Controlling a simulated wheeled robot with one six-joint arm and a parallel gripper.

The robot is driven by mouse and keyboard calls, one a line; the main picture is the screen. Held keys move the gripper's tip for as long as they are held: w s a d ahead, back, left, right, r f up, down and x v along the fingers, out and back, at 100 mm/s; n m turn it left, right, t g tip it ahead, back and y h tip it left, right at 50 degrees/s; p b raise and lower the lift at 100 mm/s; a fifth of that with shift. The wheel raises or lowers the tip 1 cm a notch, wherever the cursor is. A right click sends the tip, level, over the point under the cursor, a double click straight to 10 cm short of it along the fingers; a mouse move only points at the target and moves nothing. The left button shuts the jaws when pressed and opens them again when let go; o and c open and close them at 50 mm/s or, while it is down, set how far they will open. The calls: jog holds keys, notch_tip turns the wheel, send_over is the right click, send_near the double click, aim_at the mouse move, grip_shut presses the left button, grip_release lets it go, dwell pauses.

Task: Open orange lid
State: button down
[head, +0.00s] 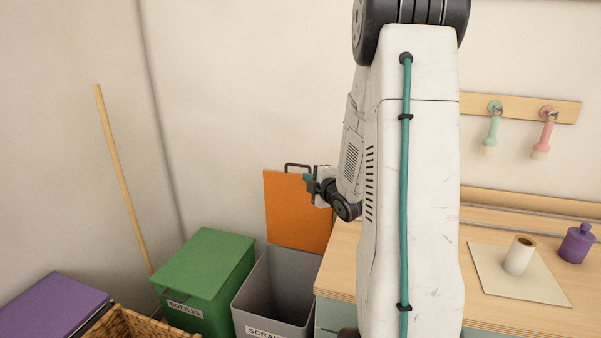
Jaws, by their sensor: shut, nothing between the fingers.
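The orange lid (292,209) stands upright at the back of a grey bin (249,299), near the wall. The bin's top is uncovered and its dark inside shows. The lid has a dark handle (297,166) on its upper edge. The bin's label is partly cut off and begins with "SCRA". My gripper (309,186) is at the lid's upper right part, just below and right of the handle. It is shut with nothing held. I cannot tell whether it touches the lid. My arm hides the area to the right of it.
A green bin (208,259) labelled "BOTTLES" stands left of the grey bin with its lid down. A purple lid (52,307) and a wicker basket (137,322) are at lower left. A wooden pole (122,175) leans at the wall. A wooden counter (480,315) stands at right.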

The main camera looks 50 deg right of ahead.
jog(key=w+d+f, duration=0.2)
jog(key=w+d, duration=0.4)
jog(key=w, duration=0.4)
jog(key=shift+w+d+f, duration=0.15)
jog(key=shift+w+d, duration=0.2)
jog(key=shift+d, duration=0.1)
